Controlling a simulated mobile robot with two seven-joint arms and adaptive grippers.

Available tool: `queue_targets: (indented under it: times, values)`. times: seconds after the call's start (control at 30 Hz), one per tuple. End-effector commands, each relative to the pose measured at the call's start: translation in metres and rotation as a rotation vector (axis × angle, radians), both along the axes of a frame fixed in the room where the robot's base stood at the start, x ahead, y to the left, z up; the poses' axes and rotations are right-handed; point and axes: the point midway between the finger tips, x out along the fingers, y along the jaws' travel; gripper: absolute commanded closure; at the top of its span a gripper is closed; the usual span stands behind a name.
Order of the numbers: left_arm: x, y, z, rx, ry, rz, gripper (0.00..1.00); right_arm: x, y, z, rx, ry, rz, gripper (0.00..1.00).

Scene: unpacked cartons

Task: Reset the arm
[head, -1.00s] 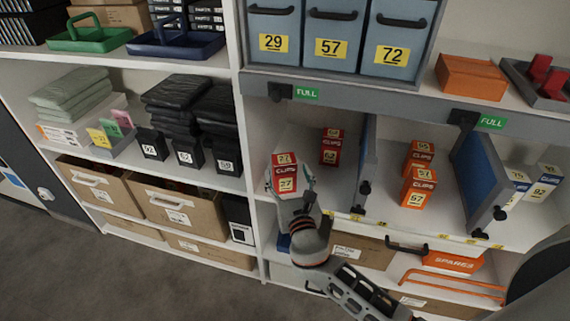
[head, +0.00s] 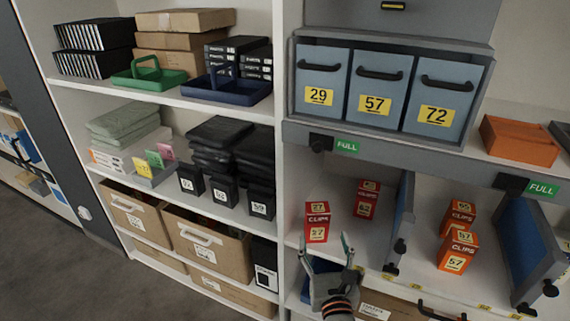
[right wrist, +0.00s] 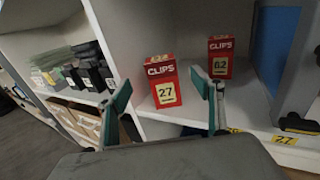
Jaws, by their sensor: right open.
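My right gripper (head: 326,250) is open and empty, low in front of the shelf's left bay. Its two fingers are spread apart in the right wrist view (right wrist: 160,88). A red clips box marked 27 (head: 317,222) stands upright on the shelf just beyond the fingertips; it also shows in the right wrist view (right wrist: 164,84), between the fingers in the picture but farther off. A second red clips box (head: 367,199) stands behind it to the right, marked 62 in the right wrist view (right wrist: 220,58). My left gripper is out of view.
A blue divider (head: 404,215) bounds the bay on the right, with orange clips boxes (head: 458,250) beyond it. A white upright (head: 281,150) is on the left. Blue bins (head: 376,97) sit on the shelf above. Brown cartons (head: 205,236) fill the lower left shelf.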

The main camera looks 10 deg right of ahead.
Motion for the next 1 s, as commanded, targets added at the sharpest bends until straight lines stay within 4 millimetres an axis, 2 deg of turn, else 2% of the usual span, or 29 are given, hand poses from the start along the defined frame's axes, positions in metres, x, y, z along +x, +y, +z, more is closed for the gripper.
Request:
queue_targets:
  times: [0.07,0.17,0.27,0.4,0.53,0.7,0.8,0.9,1.0]
  values:
    - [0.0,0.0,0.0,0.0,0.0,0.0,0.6,-0.003,-0.001,-0.006,0.037,0.013,0.002,0.34]
    - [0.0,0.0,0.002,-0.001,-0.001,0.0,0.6,-0.013,-0.003,-0.03,0.21,0.066,0.005,0.34]
    - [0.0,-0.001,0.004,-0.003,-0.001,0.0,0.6,-0.036,-0.005,-0.071,0.544,0.156,-0.012,0.34]
    - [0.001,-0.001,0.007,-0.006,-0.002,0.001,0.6,-0.085,-0.004,-0.13,1.151,0.278,-0.12,0.34]
    - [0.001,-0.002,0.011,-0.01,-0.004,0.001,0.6,-0.134,-0.001,-0.167,1.717,0.335,-0.304,0.34]
    - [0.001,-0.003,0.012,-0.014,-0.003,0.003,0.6,-0.187,-0.002,-0.19,2.336,0.307,-0.588,0.34]
    - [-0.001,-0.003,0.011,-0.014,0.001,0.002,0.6,-0.206,-0.004,-0.194,2.576,0.259,-0.721,0.34]
    - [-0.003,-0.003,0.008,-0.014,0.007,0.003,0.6,-0.216,-0.006,-0.196,2.714,0.22,-0.802,0.34]
    - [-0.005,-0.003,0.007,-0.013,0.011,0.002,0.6,-0.22,-0.007,-0.196,2.771,0.203,-0.835,0.34]
